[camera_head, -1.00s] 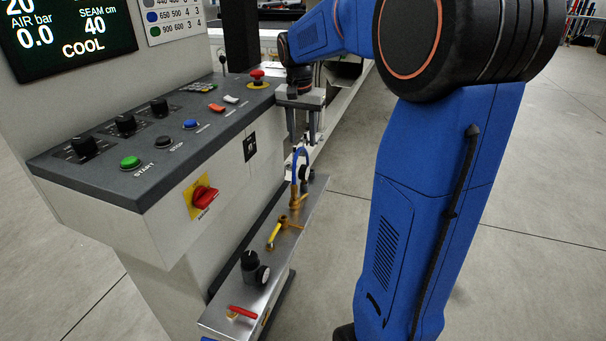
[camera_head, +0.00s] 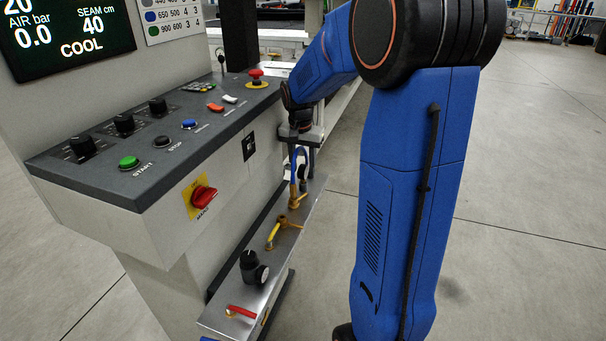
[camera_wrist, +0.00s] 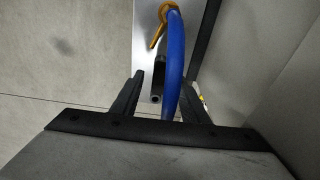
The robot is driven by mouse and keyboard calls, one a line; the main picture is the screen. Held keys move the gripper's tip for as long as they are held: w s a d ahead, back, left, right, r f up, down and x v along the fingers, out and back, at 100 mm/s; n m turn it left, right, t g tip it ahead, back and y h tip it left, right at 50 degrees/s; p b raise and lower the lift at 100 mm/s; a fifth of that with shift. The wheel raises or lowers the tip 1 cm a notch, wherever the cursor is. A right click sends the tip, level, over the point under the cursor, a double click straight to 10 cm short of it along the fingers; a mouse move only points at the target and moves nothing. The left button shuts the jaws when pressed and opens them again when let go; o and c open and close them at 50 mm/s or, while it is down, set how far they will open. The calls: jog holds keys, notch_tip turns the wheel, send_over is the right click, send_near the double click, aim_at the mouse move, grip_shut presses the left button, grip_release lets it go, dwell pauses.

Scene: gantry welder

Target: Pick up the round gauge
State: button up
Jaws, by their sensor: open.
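My gripper (camera_head: 302,174) is open and points down over the far end of the metal shelf (camera_head: 262,255). In the wrist view my gripper (camera_wrist: 163,77) has a finger on either side of a dark, blocky part (camera_wrist: 158,80) and a blue hose (camera_wrist: 174,62). This part seems to be the round gauge seen edge-on from above; no dial face shows there. In the head view the fingers mostly hide it. I cannot tell whether a finger touches it. Nearer on the shelf, a regulator with a black knob (camera_head: 249,260) carries another small round dial.
On the shelf are a yellow-handled brass valve (camera_head: 274,234) and a red-handled valve (camera_head: 241,312). The console (camera_head: 150,140), with knobs, buttons and a red emergency stop (camera_head: 256,75), overhangs close to the left of my gripper. The floor to the right is open.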

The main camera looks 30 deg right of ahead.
jog(key=shift+f, duration=0.25)
jog(key=shift+c, duration=0.6)
grip_shut()
jog(key=shift+r, duration=0.15)
notch_tip(320, 180, up, 20)
dwell(0.4)
